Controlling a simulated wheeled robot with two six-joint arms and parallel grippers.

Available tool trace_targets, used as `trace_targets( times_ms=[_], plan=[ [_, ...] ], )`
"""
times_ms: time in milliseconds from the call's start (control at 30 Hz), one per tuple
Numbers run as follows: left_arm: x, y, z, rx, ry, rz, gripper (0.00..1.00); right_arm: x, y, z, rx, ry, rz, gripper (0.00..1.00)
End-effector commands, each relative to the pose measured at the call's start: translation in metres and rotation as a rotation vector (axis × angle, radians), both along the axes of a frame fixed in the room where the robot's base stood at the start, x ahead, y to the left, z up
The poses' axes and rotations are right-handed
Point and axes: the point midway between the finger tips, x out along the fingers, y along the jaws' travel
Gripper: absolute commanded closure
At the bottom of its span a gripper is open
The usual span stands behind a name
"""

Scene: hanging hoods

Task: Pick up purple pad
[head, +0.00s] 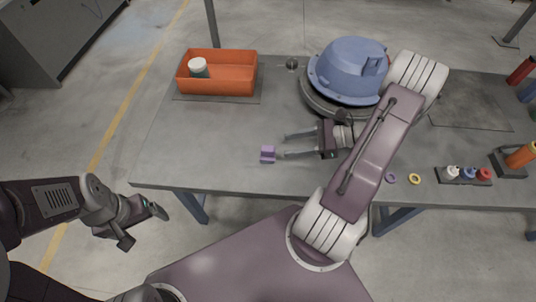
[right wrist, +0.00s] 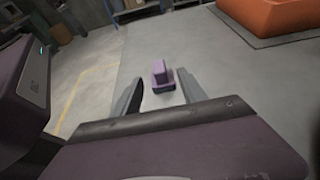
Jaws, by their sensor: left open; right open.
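The purple pad (head: 268,154) is a small block on the grey table, near its front edge and left of centre. It also shows in the right wrist view (right wrist: 161,75), straight ahead between the line of the two fingers. My right gripper (head: 283,145) is open and points left over the table; in the right wrist view its fingertips (right wrist: 156,80) stand on either side, just short of the pad or beside it. I cannot tell whether they touch it. My left gripper (head: 145,222) is open and empty, off the table's front left corner above the floor.
An orange bin (head: 230,83) with a white-lidded jar (head: 198,68) stands at the back left. A blue hood casting (head: 350,68) sits behind my right arm. Purple (head: 390,178) and yellow (head: 414,179) rings and small bottles (head: 468,173) lie at the right. The table's front left is clear.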

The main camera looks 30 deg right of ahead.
Motion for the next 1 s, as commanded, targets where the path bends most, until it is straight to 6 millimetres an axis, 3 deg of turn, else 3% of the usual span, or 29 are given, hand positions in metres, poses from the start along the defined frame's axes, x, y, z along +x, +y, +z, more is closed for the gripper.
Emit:
trace_targets(
  times_ms=[133,367,600,867,1000],
  plan=[
    [0.0,0.0,-0.001,0.0,0.0,0.0,0.1,0.011,0.021,-0.01,0.001,0.003,0.006,0.51],
    [0.0,0.0,-0.002,0.0,0.0,0.0,0.1,0.017,0.031,-0.014,-0.001,0.003,0.007,0.51],
    [0.0,0.0,-0.003,0.0,0.0,0.0,0.1,0.036,0.064,-0.029,-0.001,0.002,0.009,0.51],
    [0.0,0.0,-0.003,0.0,0.0,0.0,0.1,0.039,0.068,-0.031,-0.003,0.001,0.006,0.51],
    [0.0,0.0,-0.003,0.0,0.0,0.0,0.1,0.039,0.068,-0.031,-0.003,0.001,0.007,0.84]
  ],
)
